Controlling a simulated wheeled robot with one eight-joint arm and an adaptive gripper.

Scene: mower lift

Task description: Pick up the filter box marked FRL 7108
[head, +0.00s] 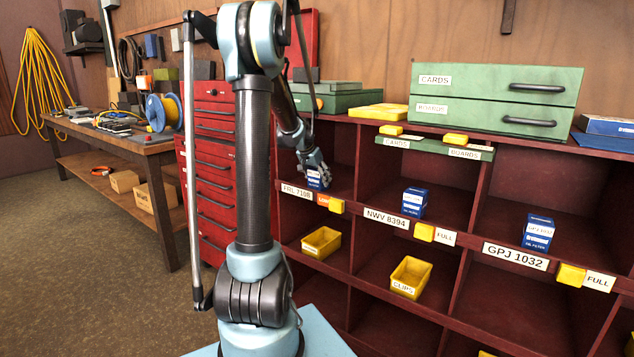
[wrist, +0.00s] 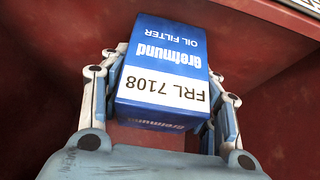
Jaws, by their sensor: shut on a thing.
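The blue and white oil filter box marked FRL 7108 (wrist: 165,75) is between the fingers of my gripper (wrist: 160,95) in the wrist view, its print upside down there. One finger presses on each side of the box. In the head view my gripper (head: 316,168) reaches into the upper left compartment, above the FRL 7108 label (head: 297,191). The box (head: 315,180) shows there just below the fingers. Whether it touches the compartment floor cannot be told.
Blue filter boxes stand in the NWV 8394 compartment (head: 414,202) and the GPJ 1032 compartment (head: 538,232). Red dividers and shelf edges surround my gripper. Yellow bins (head: 321,242) sit in the row below. Green drawers (head: 495,97) stand on top.

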